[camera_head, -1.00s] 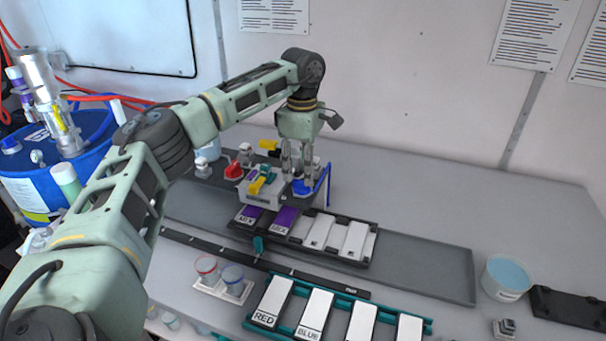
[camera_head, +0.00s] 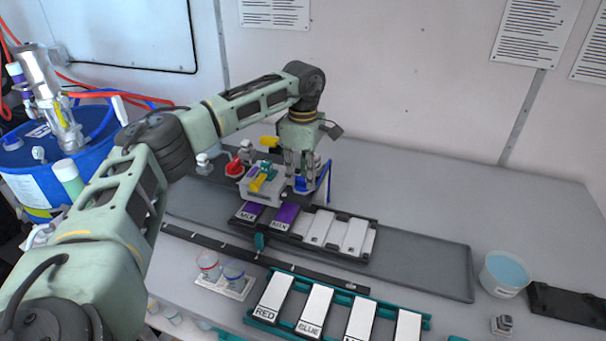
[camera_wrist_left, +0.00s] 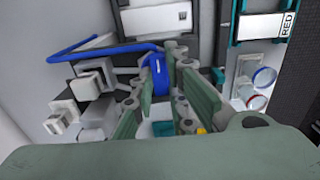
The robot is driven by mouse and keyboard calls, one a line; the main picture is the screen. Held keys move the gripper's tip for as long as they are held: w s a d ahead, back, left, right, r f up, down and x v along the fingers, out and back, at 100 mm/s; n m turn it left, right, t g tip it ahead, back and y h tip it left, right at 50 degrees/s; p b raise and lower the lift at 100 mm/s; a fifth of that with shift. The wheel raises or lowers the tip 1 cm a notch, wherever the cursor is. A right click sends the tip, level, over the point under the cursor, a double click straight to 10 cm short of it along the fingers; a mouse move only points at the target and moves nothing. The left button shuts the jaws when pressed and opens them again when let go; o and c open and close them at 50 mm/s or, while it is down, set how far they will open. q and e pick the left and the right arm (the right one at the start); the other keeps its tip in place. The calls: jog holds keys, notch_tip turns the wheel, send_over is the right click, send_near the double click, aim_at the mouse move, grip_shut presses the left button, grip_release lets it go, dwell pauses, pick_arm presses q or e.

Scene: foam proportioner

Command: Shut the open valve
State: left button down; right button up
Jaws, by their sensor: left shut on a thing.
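My left gripper (camera_head: 303,181) points down at the valve block (camera_head: 262,192). Its fingers are closed around a blue valve handle (camera_head: 300,186) at the block's right side. In the left wrist view, the blue handle (camera_wrist_left: 155,66) shows between the fingertips (camera_wrist_left: 165,62), partly hidden by them. A yellow handle (camera_head: 260,180) lies on top of the block. A red handle (camera_head: 234,167) and another yellow handle (camera_head: 270,142) stand behind it. I cannot tell which valve is open. My right gripper is not in view.
A blue pipe (camera_head: 325,180) stands right of the gripper. In front are a rack of purple and white plates (camera_head: 350,237), two cups (camera_head: 220,270) and a teal rack (camera_head: 345,290). A blue drum (camera_head: 30,180) stands left.

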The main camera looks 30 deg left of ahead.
pick_arm(q)
jog(key=shift+n, duration=0.4)
jog(key=n, duration=0.3)
jog(key=shift+r+n, duration=0.1)
jog(key=shift+n, duration=0.2)
jog(key=n, duration=0.4)
jog(key=shift+n+p, duration=0.3)
jog(key=n, duration=0.4)
jog(key=shift+n, duration=2.5)
jog(key=shift+w+r, duration=0.1)
jog(key=c, duration=1.7)
grip_release()
jog(key=shift+c, duration=0.2)
